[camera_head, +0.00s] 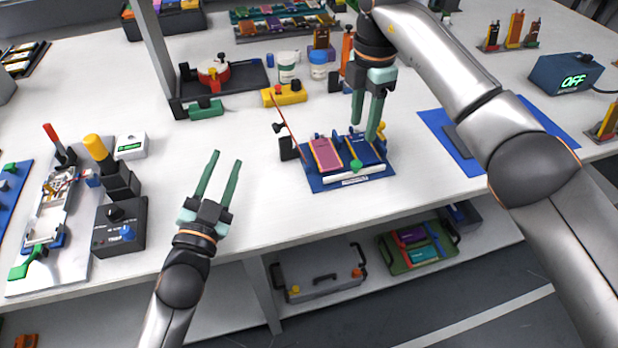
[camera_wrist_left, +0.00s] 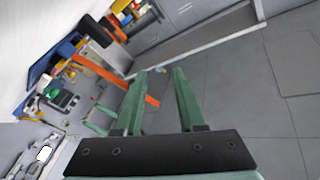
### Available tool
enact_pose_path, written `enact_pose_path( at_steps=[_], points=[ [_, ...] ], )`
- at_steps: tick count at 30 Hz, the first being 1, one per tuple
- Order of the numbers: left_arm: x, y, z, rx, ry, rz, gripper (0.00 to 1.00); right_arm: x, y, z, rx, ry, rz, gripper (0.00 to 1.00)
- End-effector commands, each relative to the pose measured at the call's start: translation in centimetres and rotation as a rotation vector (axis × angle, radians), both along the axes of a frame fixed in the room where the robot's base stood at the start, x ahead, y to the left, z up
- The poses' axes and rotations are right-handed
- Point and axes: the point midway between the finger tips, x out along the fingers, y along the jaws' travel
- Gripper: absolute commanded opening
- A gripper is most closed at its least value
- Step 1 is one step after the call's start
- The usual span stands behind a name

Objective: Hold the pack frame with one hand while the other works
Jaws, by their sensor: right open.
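The pack frame (camera_head: 320,185), a blue tray-like fixture with a white bar along its front, sits near the front edge of the bench. A pink pouch cell (camera_head: 326,155) and a dark blue cell (camera_head: 362,151) lie side by side in it. A green knob (camera_head: 356,166) shows at its front. My right gripper (camera_head: 364,132) points down, open, at the frame's back right; whether its fingertips touch anything is unclear. My left gripper (camera_head: 227,158) is open and empty, left of the frame and apart from it. Its fingers also show in the left wrist view (camera_wrist_left: 158,70).
A yellow block (camera_head: 284,95) lies behind the frame. A blue mat (camera_head: 440,122) lies right. Bench between left gripper and frame is clear.

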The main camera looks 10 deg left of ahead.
Motion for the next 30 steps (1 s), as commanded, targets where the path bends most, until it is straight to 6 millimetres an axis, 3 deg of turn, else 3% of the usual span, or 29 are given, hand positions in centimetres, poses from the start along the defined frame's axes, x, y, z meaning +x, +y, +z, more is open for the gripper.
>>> enact_pose_path(
  at_steps=[3,7,15,18,30],
  points=[
    [2.2,-2.3,-1.7,0.173,0.095,0.018,0.39,0.0,0.0,0.0,0.000,0.000,0.000,0.50],
    [4.0,-4.0,-3.2,0.395,0.185,0.070,0.39,0.0,0.0,0.0,0.000,0.000,0.000,0.50],
    [5.7,-4.1,-3.3,0.881,0.290,0.294,0.39,0.0,0.0,0.0,0.000,0.000,0.000,0.50],
    [5.5,-4.3,-2.3,1.084,0.312,0.401,0.39,0.0,0.0,0.0,0.000,0.000,0.000,0.50],
    [1.6,-12.1,-0.8,1.831,0.446,0.412,0.39,0.0,0.0,0.0,0.000,0.000,0.000,0.50]
  ],
)
